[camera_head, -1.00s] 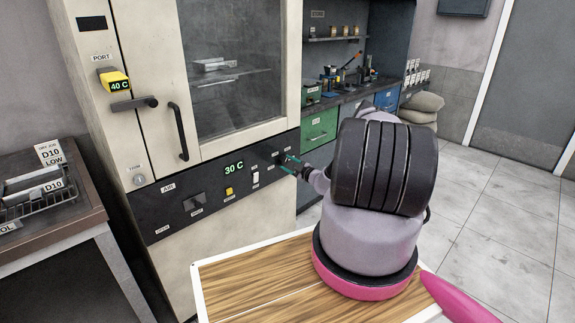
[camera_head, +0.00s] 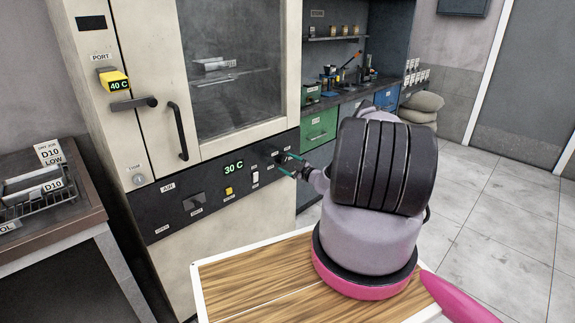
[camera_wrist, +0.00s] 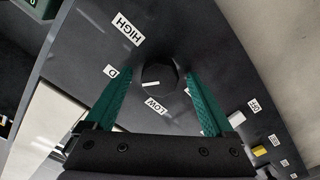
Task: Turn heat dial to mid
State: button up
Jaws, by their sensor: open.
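The heat dial (camera_wrist: 160,77) is a dark round knob with a white pointer line, on the black control panel. In the wrist view, labels HIGH and LOW stand around it, and a third label ending in D is partly hidden by a finger. The pointer line is on the dial's left side, between LOW and the D label in that picture. My gripper (camera_wrist: 159,85) is open, with one teal finger on each side of the dial and visible gaps between. In the head view my gripper (camera_head: 285,162) is at the panel's right end, by the dial (camera_head: 279,157).
The panel display (camera_head: 234,167) reads 30 C. A yellow button (camera_head: 229,191) and a white switch (camera_head: 256,177) sit left of the dial. The cabinet door handle (camera_head: 178,132) juts out above the panel. A yellow port display (camera_head: 115,82) reads 40 C.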

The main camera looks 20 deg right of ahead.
jog(key=v, duration=1)
jog(key=shift+s, duration=0.35)
jog(key=shift+d, duration=0.15)
jog(key=shift+r, duration=0.1)
